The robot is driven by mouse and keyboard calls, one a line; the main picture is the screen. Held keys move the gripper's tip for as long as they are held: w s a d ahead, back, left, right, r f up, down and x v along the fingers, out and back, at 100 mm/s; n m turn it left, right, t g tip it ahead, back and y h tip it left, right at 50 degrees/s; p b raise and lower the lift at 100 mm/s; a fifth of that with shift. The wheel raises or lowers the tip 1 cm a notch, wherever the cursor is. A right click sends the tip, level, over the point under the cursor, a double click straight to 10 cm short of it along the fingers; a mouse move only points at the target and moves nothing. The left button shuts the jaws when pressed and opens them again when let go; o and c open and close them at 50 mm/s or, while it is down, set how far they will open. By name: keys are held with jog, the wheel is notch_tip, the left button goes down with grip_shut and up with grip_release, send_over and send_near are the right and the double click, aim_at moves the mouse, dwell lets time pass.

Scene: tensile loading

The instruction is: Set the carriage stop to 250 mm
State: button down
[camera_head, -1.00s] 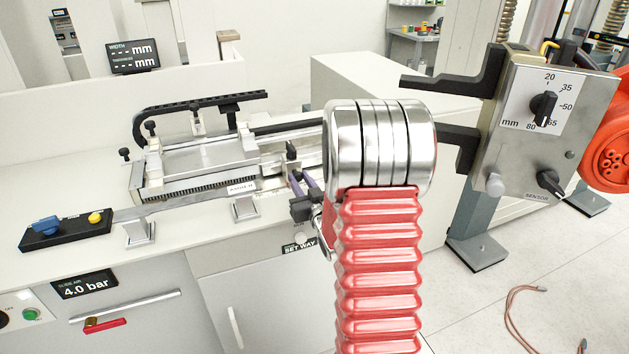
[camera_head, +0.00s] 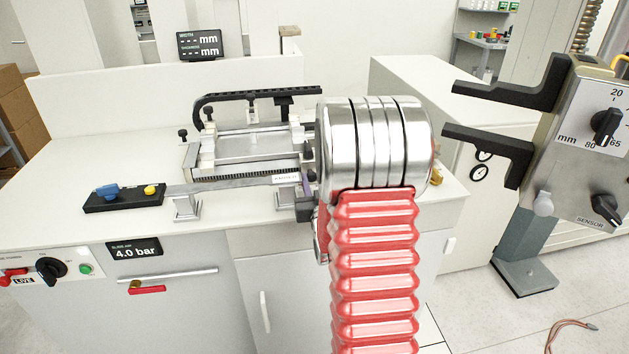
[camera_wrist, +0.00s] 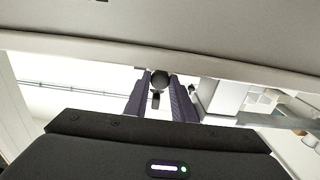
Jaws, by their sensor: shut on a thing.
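The carriage (camera_head: 245,150) sits on its rail on the white bench, left of my arm in the head view. My gripper (camera_wrist: 160,84) is shut on a round black knob (camera_wrist: 159,77), with its two dark purple fingers on either side of it in the wrist view. In the head view only a small part of the gripper (camera_head: 306,190) shows, beside my red and silver arm. My arm hides the right part of the rail.
A black block with blue and yellow knobs (camera_head: 122,196) lies on the bench at left. A grey control box with black arms (camera_head: 590,145) stands at right. A dark display (camera_head: 200,45) stands behind the carriage. The bench front has a 4.0 bar panel (camera_head: 135,249).

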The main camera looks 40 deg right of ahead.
jog(key=shift+w+a, duration=0.1)
jog(key=shift+a, duration=0.2)
jog(key=c, duration=1.9)
grip_release()
jog(key=o, duration=0.4)
jog(key=shift+d, duration=0.1)
